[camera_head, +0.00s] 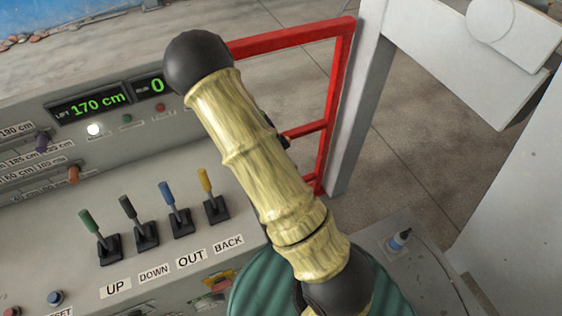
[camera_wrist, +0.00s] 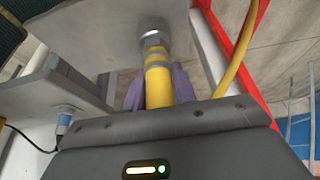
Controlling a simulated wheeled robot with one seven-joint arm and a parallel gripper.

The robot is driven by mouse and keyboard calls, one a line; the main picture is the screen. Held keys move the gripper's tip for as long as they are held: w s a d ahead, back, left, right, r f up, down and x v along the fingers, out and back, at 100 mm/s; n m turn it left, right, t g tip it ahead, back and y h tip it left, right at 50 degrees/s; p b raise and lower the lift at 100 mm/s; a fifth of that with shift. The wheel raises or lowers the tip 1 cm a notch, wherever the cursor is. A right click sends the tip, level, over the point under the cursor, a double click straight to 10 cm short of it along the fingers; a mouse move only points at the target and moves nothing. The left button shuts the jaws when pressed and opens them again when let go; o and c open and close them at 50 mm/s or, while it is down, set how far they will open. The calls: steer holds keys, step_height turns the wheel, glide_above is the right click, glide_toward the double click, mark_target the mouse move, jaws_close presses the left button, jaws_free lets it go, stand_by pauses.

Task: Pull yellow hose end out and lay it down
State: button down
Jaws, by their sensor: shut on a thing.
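In the wrist view, the yellow hose end (camera_wrist: 157,82) runs up the middle between the two purple fingers of my gripper (camera_wrist: 158,90). My gripper is shut on it. A grey metal coupling (camera_wrist: 154,30) sits at the far tip of the hose end, against or just in front of a grey plate (camera_wrist: 105,35). I cannot tell whether it is still seated in a socket. A thinner yellow hose length (camera_wrist: 240,50) curves past on the right. In the head view my arm hides the gripper and the hose end.
A red frame (camera_head: 338,100) and a grey post stand behind my arm. The control panel (camera_head: 60,225) with several coloured levers (camera_head: 168,203) is at left. Bare floor (camera_head: 415,150) shows beyond.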

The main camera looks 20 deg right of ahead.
steer(key=shift+w+r+p, duration=0.1)
steer(key=shift+r+p, duration=1.95)
steer(key=shift+r, duration=0.8)
steer(key=shift+r, duration=0.1)
steer(key=shift+r+p, duration=1.5)
steer(key=shift+r, duration=0.45)
steer(key=shift+f, duration=0.1)
